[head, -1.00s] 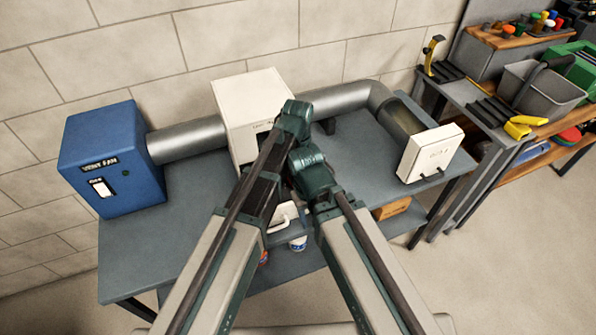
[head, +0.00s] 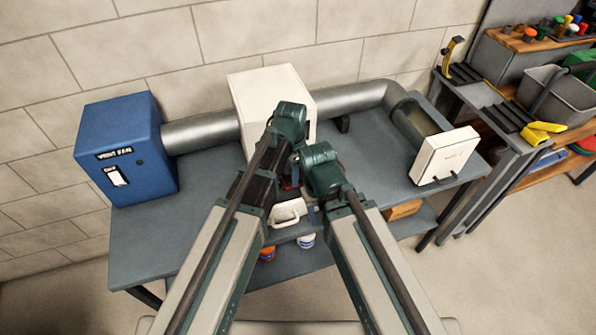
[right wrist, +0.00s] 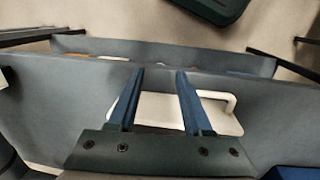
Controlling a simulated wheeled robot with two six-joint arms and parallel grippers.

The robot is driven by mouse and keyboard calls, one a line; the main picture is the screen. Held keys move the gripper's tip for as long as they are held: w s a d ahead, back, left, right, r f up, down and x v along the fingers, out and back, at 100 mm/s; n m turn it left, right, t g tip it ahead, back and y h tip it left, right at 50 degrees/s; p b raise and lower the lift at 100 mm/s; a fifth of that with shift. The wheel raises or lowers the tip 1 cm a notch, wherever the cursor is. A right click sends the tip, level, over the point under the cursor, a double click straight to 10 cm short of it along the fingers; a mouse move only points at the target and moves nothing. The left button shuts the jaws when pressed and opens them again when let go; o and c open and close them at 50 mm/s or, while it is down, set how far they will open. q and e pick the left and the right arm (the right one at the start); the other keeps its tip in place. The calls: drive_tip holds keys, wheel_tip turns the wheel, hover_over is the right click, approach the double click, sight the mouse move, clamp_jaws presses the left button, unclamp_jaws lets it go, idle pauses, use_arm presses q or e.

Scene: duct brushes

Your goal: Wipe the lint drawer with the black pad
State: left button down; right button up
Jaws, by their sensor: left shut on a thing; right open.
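The lint drawer (head: 287,212), white with a looped handle, stands out below the white box (head: 255,90) at the bench's front. It also shows in the right wrist view (right wrist: 165,108), beneath my right fingers. My left gripper (head: 290,182) is over the drawer area, in front of the white box. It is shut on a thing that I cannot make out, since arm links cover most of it. My right gripper (right wrist: 158,84) is open, its two blue fingers apart with nothing held between them. I cannot pick out the black pad clearly.
A blue fan box (head: 125,150) stands at the bench's left, joined by a metal duct (head: 200,133). A white panel (head: 444,156) ends the duct at the right. A side bench (head: 475,100) holds a rack, yellow tools and a grey bin (head: 553,93). Clear bench top (head: 375,150) lies right of the white box.

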use_arm(q)
drive_tip(key=shift+s+a+f, duration=0.1)
drive_tip(key=shift+s+a, duration=0.1)
drive_tip(key=shift+a, duration=0.3)
drive_tip(key=shift+s+a, duration=0.2)
drive_tip(key=shift+a, duration=0.3)
drive_tip(key=shift+s+a, duration=0.3)
drive_tip(key=shift+a, duration=0.65)
drive_tip(key=shift+s+a, duration=0.3)
drive_tip(key=shift+a, duration=0.65)
wheel_tip(320, 180, up, 6)
drive_tip(key=p, duration=0.6)
drive_tip(key=shift+d, duration=0.1)
wheel_tip(320, 180, up, 3)
drive_tip(key=p, duration=0.3)
